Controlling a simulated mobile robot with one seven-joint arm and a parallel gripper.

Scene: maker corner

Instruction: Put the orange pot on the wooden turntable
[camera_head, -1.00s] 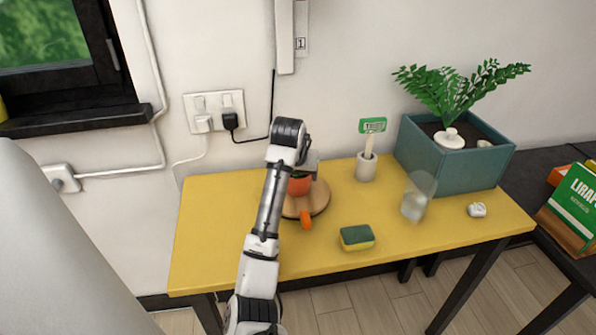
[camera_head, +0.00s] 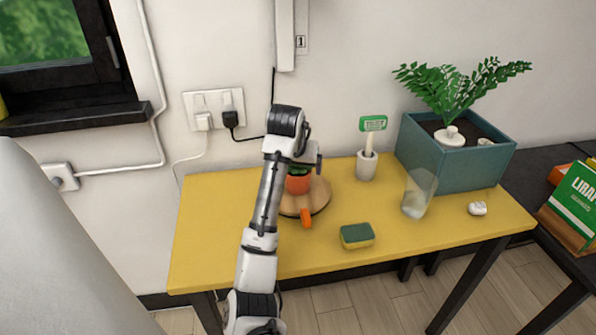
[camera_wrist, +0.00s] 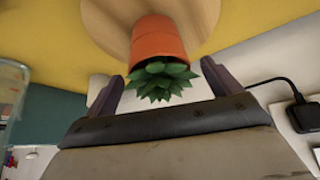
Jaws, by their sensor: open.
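The orange pot (camera_head: 298,184) holds a small green succulent and stands on the wooden turntable (camera_head: 318,197), partly hidden behind my arm in the head view. In the wrist view the orange pot (camera_wrist: 157,40) rests on the round wooden top (camera_wrist: 204,14), with the plant toward my gripper. My gripper (camera_wrist: 163,82) is open, with one finger on either side of the plant's leaves and the pot beyond the fingertips. In the head view my gripper (camera_head: 305,163) is just above the pot.
An orange-handled item (camera_head: 305,217) lies at the turntable's front edge. A sponge (camera_head: 357,236), a clear glass (camera_head: 418,194), a white cup with a plant label (camera_head: 367,165), a teal planter (camera_head: 455,165) and a small white object (camera_head: 477,208) stand to the right. The yellow table's (camera_head: 215,235) left side is clear.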

